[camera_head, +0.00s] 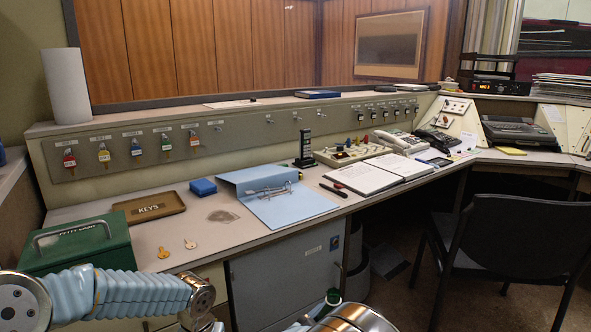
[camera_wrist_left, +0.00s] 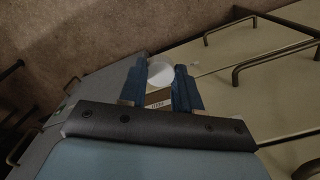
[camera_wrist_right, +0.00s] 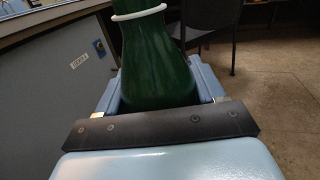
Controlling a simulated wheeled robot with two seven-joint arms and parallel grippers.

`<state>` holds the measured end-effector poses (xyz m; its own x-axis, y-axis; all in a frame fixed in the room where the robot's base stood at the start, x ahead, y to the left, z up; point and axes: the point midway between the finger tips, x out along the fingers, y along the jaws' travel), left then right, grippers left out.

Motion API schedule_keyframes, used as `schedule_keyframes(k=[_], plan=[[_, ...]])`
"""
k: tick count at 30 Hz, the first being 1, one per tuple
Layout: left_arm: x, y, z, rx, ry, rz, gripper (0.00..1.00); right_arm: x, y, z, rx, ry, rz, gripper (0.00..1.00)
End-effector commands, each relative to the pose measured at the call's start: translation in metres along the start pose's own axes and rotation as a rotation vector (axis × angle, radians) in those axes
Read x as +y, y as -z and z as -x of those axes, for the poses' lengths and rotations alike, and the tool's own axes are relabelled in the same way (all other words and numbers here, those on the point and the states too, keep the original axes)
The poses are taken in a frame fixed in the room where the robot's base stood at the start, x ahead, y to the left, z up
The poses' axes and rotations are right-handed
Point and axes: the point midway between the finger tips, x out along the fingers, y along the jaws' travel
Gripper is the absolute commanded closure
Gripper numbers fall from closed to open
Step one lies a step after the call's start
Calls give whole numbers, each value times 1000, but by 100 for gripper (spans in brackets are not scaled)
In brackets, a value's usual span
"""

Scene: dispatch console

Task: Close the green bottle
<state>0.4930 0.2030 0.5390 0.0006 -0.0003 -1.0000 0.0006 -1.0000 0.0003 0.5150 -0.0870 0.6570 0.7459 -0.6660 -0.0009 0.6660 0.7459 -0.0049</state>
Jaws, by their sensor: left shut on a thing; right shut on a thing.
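The green bottle (camera_wrist_right: 160,70) stands large in the right wrist view, with a white ring around its upper part; its top is cut off by the frame. My right gripper (camera_wrist_right: 163,88) is shut on its body, one blue finger on each side. In the head view the bottle's upper end (camera_head: 333,296) shows low at the middle, beside my right arm. My left gripper (camera_wrist_left: 160,73) is shut on a small white round thing (camera_wrist_left: 160,72), perhaps the cap, in the left wrist view. The left fingertips are not visible in the head view.
A grey cabinet (camera_head: 285,280) is below the desk. A black chair (camera_head: 500,240) stands right. Drawers with handles (camera_wrist_left: 265,60) are near my left gripper.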

Motion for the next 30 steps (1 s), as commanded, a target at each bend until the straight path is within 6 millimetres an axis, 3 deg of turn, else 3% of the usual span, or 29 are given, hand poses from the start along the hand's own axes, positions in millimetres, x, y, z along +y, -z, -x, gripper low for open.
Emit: schedule_keyframes(k=[1, 6, 12, 18, 30], plan=[[0, 0, 0, 0, 0, 0, 100, -13, 25, -14, 0, 31, 13, 87], [0, 0, 0, 0, 0, 0, 100, -56, 87, -43, 1, 108, 10, 87], [0, 0, 0, 0, 0, 0, 100, -91, 129, -58, 0, 158, 2, 87], [0, 0, 0, 0, 0, 0, 100, -101, 140, -61, 0, 172, -3, 87], [0, 0, 0, 0, 0, 0, 100, -100, 139, -61, -1, 171, -4, 87]])
